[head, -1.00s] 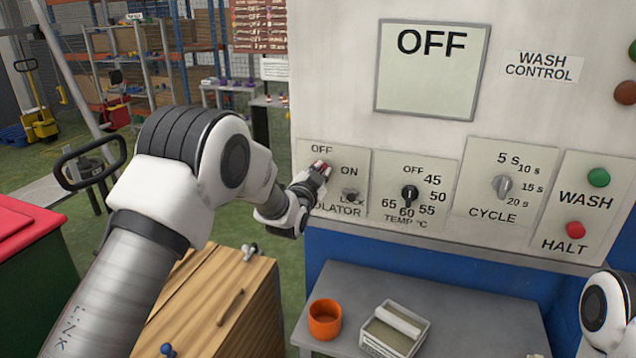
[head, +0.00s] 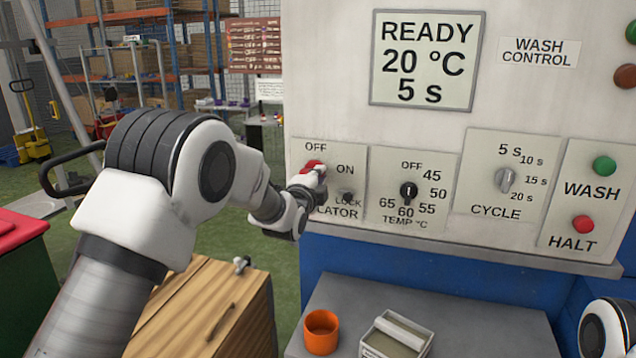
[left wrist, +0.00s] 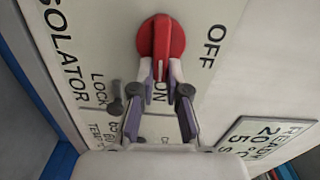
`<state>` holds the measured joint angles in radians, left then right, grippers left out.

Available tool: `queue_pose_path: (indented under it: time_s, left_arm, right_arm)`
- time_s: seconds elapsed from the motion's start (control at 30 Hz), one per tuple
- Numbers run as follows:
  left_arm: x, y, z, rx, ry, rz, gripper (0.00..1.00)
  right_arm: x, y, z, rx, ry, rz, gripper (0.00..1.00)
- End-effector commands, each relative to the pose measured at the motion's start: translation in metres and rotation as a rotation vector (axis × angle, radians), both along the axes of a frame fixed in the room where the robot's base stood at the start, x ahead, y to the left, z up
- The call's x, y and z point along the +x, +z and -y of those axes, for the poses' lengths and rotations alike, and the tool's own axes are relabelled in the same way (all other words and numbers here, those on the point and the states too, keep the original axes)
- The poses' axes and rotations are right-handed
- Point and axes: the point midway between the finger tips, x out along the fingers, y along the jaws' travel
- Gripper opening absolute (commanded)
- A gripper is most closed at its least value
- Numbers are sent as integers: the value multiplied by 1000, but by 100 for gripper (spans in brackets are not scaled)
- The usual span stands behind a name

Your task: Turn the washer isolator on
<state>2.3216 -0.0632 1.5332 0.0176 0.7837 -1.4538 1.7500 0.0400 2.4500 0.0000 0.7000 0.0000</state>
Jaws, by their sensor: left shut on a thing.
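The washer isolator is a red rotary knob (head: 312,165) on the left plate of the wash control panel, with OFF, ON and LOCK labels. In the left wrist view the round red knob (left wrist: 160,38) shows clearly, its grip bar lying toward the ON label. My left gripper (head: 319,173) is shut on the knob; its fingertips (left wrist: 161,72) are on either side of the bar's end. The display (head: 424,61) reads READY, 20 °C, 5 s. My right arm shows only at the lower right edge; its gripper is out of view.
The panel also bears a black temperature dial (head: 408,192), a grey cycle dial (head: 505,180), a green WASH button (head: 604,166) and a red HALT button (head: 583,224). Below, a grey table holds an orange cup (head: 321,332) and a pale box (head: 397,338).

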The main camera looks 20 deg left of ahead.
Motion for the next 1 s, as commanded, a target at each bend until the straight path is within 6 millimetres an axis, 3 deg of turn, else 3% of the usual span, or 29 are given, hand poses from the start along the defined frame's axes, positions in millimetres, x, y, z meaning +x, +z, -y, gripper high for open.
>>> queue_pose_path:
  time_s: [0.73,0.77,0.8,0.83,1.0]
  left_arm:
    - [0,-4,1,104,-1,0,0]
    - [0,-4,1,104,-1,0,21]
    - [0,-4,1,104,-1,0,35]
    - [0,-4,1,103,-1,0,39]
    - [0,-3,0,102,-1,2,39]
  right_arm:
    - [0,-8,0,0,0,0,0]
    - [0,-8,0,0,0,0,0]
    - [0,-8,0,0,0,0,0]
    - [0,-8,0,0,0,0,0]
    - [0,-8,0,0,0,0,0]
